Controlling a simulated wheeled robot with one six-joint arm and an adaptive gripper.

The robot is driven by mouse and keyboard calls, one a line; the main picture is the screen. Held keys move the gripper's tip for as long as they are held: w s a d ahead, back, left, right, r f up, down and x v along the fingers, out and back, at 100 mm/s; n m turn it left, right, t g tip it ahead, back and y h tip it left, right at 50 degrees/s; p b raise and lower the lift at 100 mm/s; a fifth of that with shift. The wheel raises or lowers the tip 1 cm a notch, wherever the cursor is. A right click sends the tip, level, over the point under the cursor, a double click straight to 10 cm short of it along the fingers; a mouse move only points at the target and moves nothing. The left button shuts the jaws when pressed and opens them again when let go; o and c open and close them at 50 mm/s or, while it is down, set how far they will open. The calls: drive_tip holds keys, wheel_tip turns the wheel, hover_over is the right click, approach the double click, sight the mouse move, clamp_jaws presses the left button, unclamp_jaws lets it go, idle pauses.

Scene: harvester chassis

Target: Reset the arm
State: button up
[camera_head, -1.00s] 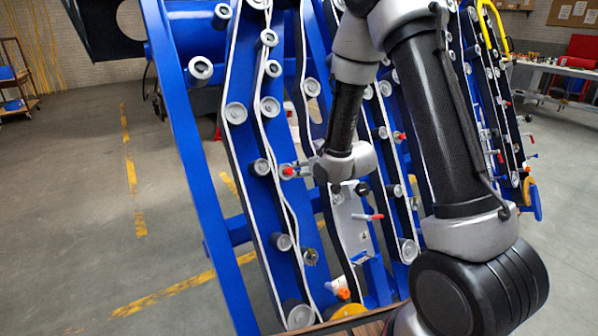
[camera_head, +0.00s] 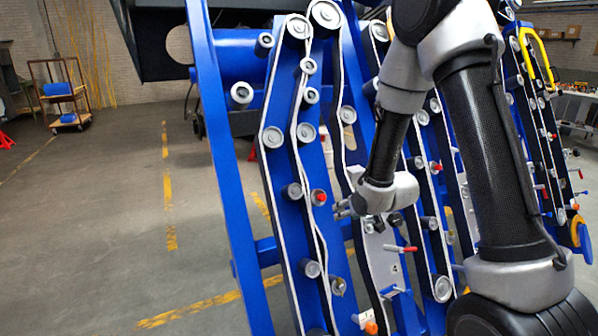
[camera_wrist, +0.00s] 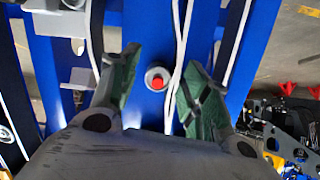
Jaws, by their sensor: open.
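My gripper (camera_wrist: 160,88) is open in the wrist view, with its two green-padded fingers apart. A roller with a red centre (camera_wrist: 157,78) shows between and beyond the fingertips, on a blue chassis plate (camera_wrist: 205,35). White belt edges run beside it. In the head view my gripper (camera_head: 343,208) is small and partly hidden by my wrist. It is just right of the roller with the red centre (camera_head: 319,197). Whether a finger touches the roller or belt cannot be told. My arm reaches down from the upper right.
The blue harvester chassis (camera_head: 222,150) with several rollers and belts fills the middle. A red-handled pin (camera_head: 400,249) sticks out below my wrist. A cart (camera_head: 62,95) stands far left. The floor (camera_head: 110,230) at left is clear. A workbench (camera_head: 578,100) stands far right.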

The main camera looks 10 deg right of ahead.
drive_tip(key=s+d+f+g+h, duration=0.2)
drive_tip(key=s+d+f+g, duration=0.15)
drive_tip(key=s, duration=0.35)
drive_tip(key=s+d+r+g, duration=0.3)
drive_tip(key=s+r, duration=0.1)
drive_tip(key=s, duration=0.3)
drive_tip(key=s+d+r, duration=0.2)
drive_tip(key=s+r, duration=0.7)
drive_tip(key=r, duration=0.2)
drive_tip(key=s+d+r+m+t, duration=0.1)
drive_tip(key=s+d+r, duration=0.1)
drive_tip(key=s+r, duration=0.8)
drive_tip(key=shift+d+r+m+h, duration=0.3)
drive_tip(key=shift+r+h, duration=0.1)
drive_tip(key=shift+r, duration=0.25)
